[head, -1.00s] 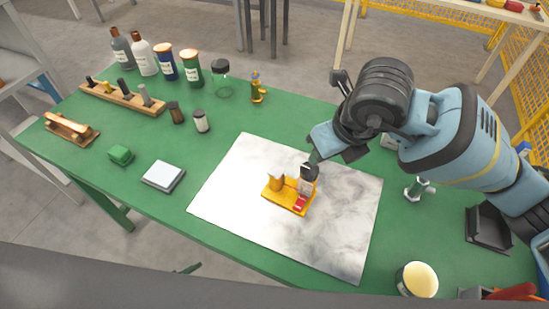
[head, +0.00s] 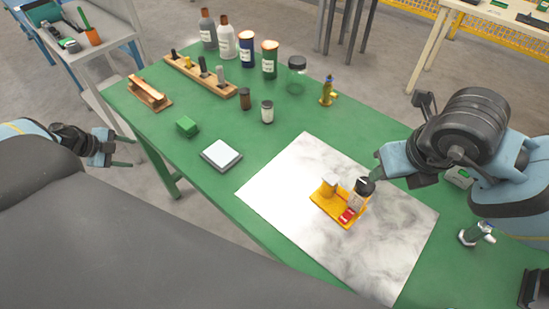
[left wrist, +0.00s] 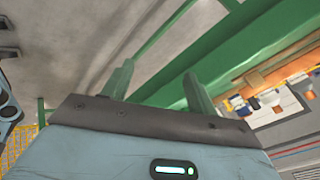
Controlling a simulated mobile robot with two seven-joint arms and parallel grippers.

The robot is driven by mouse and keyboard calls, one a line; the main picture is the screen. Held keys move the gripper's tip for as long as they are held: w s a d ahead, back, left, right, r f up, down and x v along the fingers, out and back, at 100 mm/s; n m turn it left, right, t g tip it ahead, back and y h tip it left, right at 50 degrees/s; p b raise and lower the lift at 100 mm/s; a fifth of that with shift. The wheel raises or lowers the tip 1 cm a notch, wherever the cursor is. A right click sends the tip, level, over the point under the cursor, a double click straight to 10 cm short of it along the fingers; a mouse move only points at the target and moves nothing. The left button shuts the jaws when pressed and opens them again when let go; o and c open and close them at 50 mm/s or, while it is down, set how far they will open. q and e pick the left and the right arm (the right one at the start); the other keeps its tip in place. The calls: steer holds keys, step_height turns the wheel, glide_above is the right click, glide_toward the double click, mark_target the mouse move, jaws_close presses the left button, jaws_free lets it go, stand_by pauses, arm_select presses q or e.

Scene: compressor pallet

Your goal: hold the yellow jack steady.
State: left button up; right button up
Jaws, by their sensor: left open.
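The yellow jack (head: 328,206) stands on a white marbled slab (head: 290,165) in the head view. A dark-capped pale part and a red piece show on its right side. My right gripper (head: 374,176) is at the jack's dark-capped part; its fingertips are partly hidden, and I cannot tell whether they grip. My left gripper (head: 126,152) is off the table's left edge, far from the jack, open and empty. Its two green fingers stand apart in the left wrist view (left wrist: 158,78), where the jack does not show.
A white square block (head: 221,155), a green block (head: 187,126) and two small bottles (head: 256,107) are left of the slab. Bottles and jars (head: 248,50) and a wooden rack (head: 200,76) line the back.

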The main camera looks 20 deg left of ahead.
arm_select(q)
steer(key=w+a+r+t+y, duration=0.1)
steer(key=w+a+r+t, duration=0.1)
steer(key=w+a+r, duration=0.4)
steer(key=w+d+r+t+y, duration=0.2)
steer(key=w+d+r+t, duration=0.25)
steer(key=w+r, duration=0.35)
steer(key=w+d+r+n+y, duration=0.1)
steer(key=w+d+r+n, duration=0.3)
steer(key=w+d, duration=0.6)
steer(key=w+d+r+n+y, duration=0.1)
steer(key=w+d+r+n, duration=0.1)
steer(key=w+d+n, duration=0.65)
steer(key=s+d+m+g+h, duration=0.1)
steer(key=d+m+g, duration=0.15)
steer(key=d, duration=1.25)
steer(key=g+h, duration=0.1)
steer(key=g, duration=1)
glide_above(328, 181)
steer(key=shift+n, duration=0.4)
steer(key=f, duration=0.5)
steer(key=shift+w+a+f, duration=0.1)
steer(key=shift+w+a, duration=0.05)
steer(key=shift+w, duration=0.15)
steer(key=shift+s, duration=0.35)
steer(key=shift+f, duration=3.9)
